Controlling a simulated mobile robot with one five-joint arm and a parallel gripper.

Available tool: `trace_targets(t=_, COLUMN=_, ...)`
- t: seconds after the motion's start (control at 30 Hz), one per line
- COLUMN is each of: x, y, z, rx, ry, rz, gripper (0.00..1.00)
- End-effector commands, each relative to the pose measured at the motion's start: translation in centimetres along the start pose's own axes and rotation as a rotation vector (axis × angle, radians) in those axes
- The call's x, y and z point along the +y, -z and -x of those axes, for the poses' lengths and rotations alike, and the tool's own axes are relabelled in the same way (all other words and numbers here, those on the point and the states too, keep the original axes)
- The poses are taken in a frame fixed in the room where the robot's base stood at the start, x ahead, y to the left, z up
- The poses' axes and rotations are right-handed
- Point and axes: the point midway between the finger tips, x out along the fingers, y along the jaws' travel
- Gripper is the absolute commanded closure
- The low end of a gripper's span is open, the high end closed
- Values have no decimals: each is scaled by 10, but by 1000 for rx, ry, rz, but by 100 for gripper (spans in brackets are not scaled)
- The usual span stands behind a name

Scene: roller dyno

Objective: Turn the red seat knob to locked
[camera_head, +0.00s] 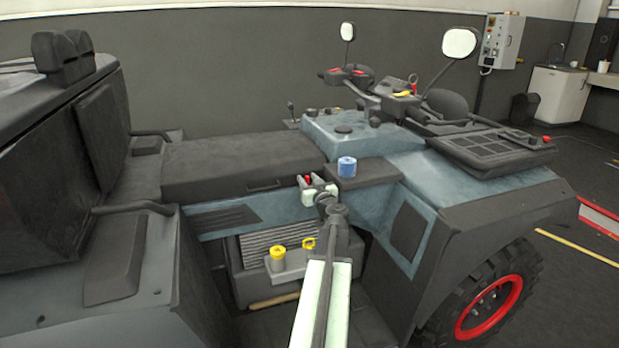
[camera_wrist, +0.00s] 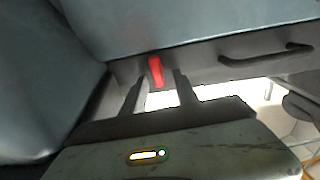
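The red seat knob (camera_wrist: 156,71) shows in the wrist view as a narrow red handle on the dark strip below the seat edge. It stands close to upright, its top leaning slightly left. It also shows in the head view as a small red spot (camera_head: 308,180), partly hidden by my gripper. My gripper (camera_wrist: 158,83) is open, with one dark finger on each side of the knob and a gap on both sides. I cannot tell how deep the fingertips reach around it.
The dark seat (camera_head: 240,163) lies left of my gripper. A blue cylinder (camera_head: 347,167) stands on the ledge just right of it. Below are a yellow-capped container (camera_head: 278,258) and a yellow ring (camera_head: 308,243). A black handle (camera_wrist: 266,54) sits right of the knob.

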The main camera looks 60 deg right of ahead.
Motion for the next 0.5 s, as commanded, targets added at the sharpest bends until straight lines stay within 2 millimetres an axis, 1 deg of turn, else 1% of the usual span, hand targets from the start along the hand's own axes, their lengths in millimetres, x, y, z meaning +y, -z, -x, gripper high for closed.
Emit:
trace_targets(t=0.17, x=1, y=0, z=2, rx=0, ry=-2, rz=-1, gripper=65)
trace_targets(t=0.27, x=0, y=2, z=11, rx=0, ry=-2, rz=-1, gripper=65)
trace_targets(t=0.37, x=0, y=5, z=27, rx=-1, ry=-4, rz=-1, gripper=65)
trace_targets(t=0.5, x=0, y=10, z=56, rx=-1, ry=-3, rz=-1, gripper=65)
